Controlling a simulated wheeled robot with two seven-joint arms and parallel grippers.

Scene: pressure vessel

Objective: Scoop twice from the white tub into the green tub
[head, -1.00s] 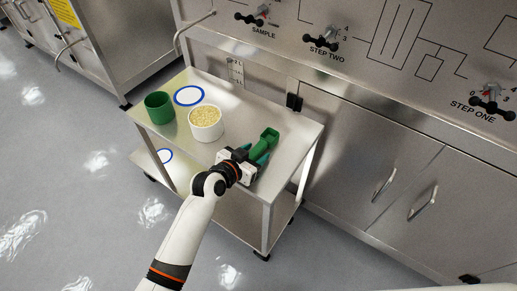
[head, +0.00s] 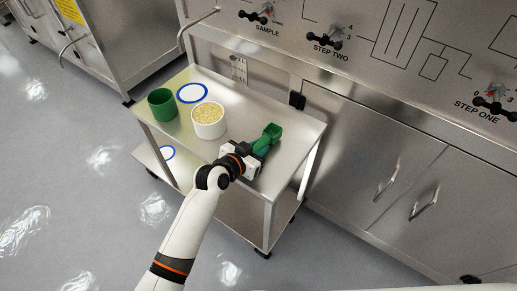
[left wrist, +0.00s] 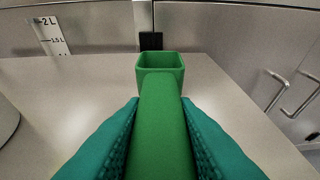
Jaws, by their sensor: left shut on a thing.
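A white tub (head: 208,125) full of pale yellow grains stands on the steel cart top. A green tub (head: 161,105) stands to its left, near the cart's left end; no contents show in it. A green scoop (head: 272,132) with a square cup lies to the right of the white tub. My left gripper (head: 258,149) is shut on the scoop's handle. In the left wrist view, the teal fingertips (left wrist: 160,140) press on both sides of the handle, and the scoop's cup (left wrist: 160,66) points away and looks empty. My right gripper is not in view.
A white lid with a blue rim (head: 192,93) lies behind the tubs on the cart top (head: 235,93). A steel panel with valve handles (head: 328,41) stands behind the cart.

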